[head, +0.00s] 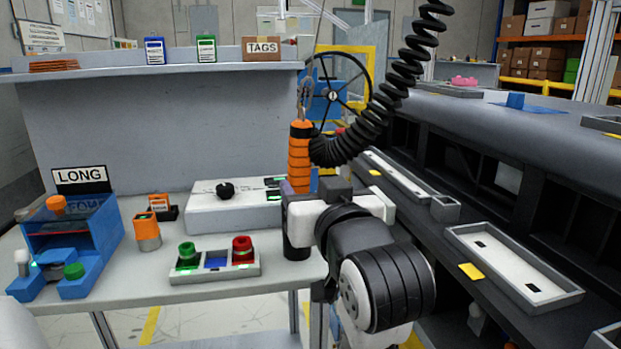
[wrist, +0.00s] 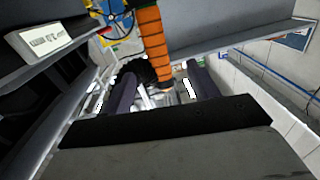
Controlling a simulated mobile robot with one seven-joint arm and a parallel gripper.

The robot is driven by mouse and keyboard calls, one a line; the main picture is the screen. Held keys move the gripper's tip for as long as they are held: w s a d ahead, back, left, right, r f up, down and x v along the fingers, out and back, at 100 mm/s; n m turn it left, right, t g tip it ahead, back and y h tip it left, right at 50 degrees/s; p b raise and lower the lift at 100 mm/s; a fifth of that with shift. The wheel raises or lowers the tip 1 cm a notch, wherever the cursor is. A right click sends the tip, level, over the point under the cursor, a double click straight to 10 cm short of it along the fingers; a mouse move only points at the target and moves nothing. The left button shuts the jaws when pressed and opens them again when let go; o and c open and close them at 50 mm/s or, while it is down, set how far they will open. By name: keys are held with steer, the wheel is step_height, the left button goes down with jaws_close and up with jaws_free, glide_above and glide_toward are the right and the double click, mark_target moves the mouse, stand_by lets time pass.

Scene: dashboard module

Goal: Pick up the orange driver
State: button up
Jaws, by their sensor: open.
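The orange driver (head: 300,155) hangs upright above the table's right end, with a ribbed orange grip, a hook at its top and a black lower end. My gripper (head: 308,192) is at the driver's lower half and hides part of it. In the wrist view the driver (wrist: 152,45) shows between the two dark fingers (wrist: 160,85). The fingers are apart, with visible gaps on both sides of the driver. I cannot tell whether either finger touches it.
A coiled black cable (head: 390,80) runs beside the driver. A button box with green and red buttons (head: 215,265) and a grey-white box (head: 232,208) stand close to its left. The dark dashboard module (head: 500,130) with trays lies to the right.

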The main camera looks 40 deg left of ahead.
mark_target(299, 167)
steer(key=p+x, duration=0.1)
steer(key=p, duration=0.3)
steer(key=p+x, duration=0.1)
steer(key=p, duration=0.3)
steer(key=shift+w+a+r, duration=0.15)
steer(key=shift+a+r, duration=0.1)
steer(key=shift+r, duration=0.05)
steer(key=p, duration=0.3)
steer(key=shift+w+a+p, duration=0.15)
steer(key=shift+a+p, duration=0.05)
steer(key=shift+p, duration=0.15)
